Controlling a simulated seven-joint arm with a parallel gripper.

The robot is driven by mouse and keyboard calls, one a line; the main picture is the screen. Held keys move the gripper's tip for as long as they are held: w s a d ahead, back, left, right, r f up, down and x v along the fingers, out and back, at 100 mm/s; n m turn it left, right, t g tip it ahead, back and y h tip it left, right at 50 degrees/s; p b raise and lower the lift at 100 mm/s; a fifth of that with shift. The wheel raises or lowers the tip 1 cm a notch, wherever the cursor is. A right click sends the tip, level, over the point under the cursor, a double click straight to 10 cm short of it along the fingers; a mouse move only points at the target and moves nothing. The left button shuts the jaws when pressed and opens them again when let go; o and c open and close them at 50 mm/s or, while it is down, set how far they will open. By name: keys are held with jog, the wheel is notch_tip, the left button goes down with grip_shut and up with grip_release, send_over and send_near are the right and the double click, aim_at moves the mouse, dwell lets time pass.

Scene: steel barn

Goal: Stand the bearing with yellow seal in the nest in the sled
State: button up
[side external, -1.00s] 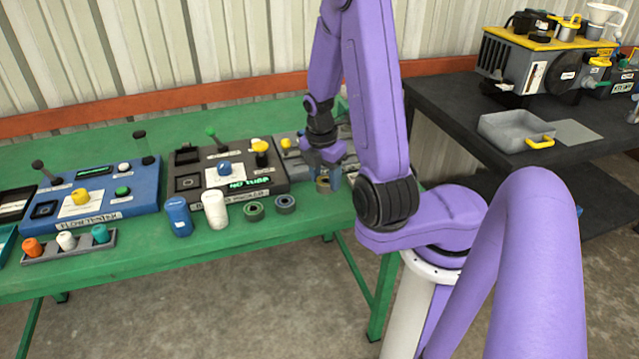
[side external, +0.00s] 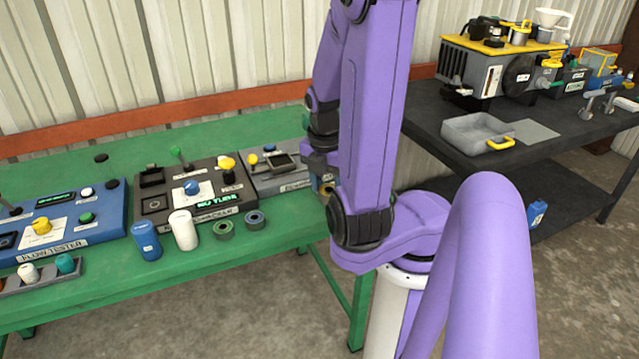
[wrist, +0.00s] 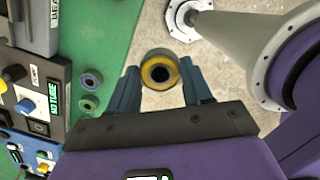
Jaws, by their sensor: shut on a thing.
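The bearing with yellow seal (wrist: 159,71) is a short ring with a dark bore. In the wrist view it sits between the two blue fingertips of my gripper (wrist: 160,82), which is shut on it. Floor shows behind it, just past the bench edge. In the side external view a bit of the bearing (side external: 327,188) shows beside my arm, which hides most of my gripper. A grey device (side external: 272,168) with a dark square frame on top stands on the bench, left of my gripper. I cannot make out clearly which part is the sled or its nest.
A green-sealed bearing (side external: 224,229) and a blue-sealed bearing (side external: 255,220) lie near the front edge of the green bench (side external: 120,165). White (side external: 183,230) and blue (side external: 146,240) bottles stand left of them. A dark tester (side external: 190,192) stands behind.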

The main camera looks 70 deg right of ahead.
jog(key=shift+s+a+r, duration=0.15)
jog(key=shift+s+r, duration=0.05)
jog(key=shift+s, duration=0.15)
jog(key=shift+r, duration=0.1)
jog(key=w+d+r, duration=0.5)
jog(key=w+d, duration=0.6)
jog(key=d, duration=0.1)
send_over(281, 161)
jog(key=f, duration=0.9)
jog(key=shift+s+a, duration=0.25)
jog(key=shift+a, duration=0.15)
jog(key=shift+w+d+f, duration=0.1)
jog(key=shift+f, duration=0.8)
jog(key=shift+w+d+f, duration=0.1)
jog(key=shift+f, duration=0.75)
jog(key=shift+f, duration=0.15)
